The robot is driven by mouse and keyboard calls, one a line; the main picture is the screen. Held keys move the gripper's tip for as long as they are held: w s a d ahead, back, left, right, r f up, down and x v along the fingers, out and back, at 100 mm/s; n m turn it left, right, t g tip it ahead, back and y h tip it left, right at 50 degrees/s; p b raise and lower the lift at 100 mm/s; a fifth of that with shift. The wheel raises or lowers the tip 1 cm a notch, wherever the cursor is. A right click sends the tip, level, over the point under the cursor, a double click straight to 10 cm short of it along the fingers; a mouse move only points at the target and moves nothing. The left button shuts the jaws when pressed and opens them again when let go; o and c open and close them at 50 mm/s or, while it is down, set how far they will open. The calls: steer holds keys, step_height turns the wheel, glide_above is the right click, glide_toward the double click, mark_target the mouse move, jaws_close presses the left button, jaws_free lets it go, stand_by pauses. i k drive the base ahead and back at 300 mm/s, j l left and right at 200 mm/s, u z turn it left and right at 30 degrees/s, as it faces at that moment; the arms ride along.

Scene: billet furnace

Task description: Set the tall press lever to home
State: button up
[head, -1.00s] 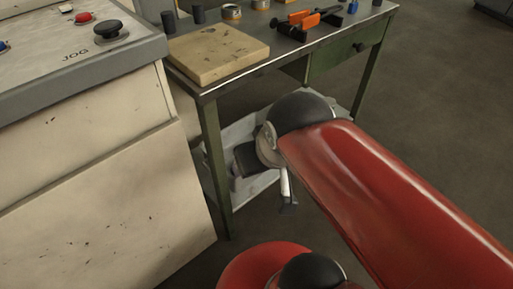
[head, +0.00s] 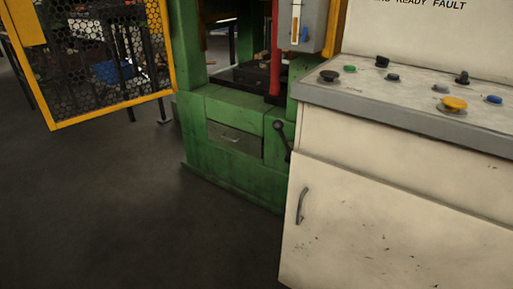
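A green press (head: 215,150) stands at the centre. A dark lever with a round black knob (head: 283,140) is on its front right, just left of the white console cabinet; its lower end is partly hidden by the cabinet edge. It leans slightly, knob up and to the left. I cannot tell whether this is the tall press lever or what its home position is. My gripper is not in view.
The white console (head: 390,180) with several buttons and knobs fills the right side. A yellow-framed mesh guard (head: 100,65) stands at the upper left. A red upright bar (head: 275,60) stands before the press opening. Dark floor (head: 130,210) is clear at the lower left.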

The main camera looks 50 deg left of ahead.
mark_target(278, 125)
steer(key=j+u, duration=0.1)
steer(key=u, duration=0.3)
steer(key=k+j+u, duration=0.1)
steer(key=u, duration=0.3)
steer(key=j+u, duration=0.1)
steer(key=u, duration=0.3)
steer(key=k+j+u, duration=0.1)
steer(key=u, duration=0.3)
steer(key=i+j+z, duration=0.15)
steer(key=j, duration=0.25)
steer(key=i+j+z, duration=0.1)
steer(key=j, duration=0.3)
steer(key=i+j+z, duration=0.15)
steer(key=j, duration=0.25)
steer(key=i, duration=0.05)
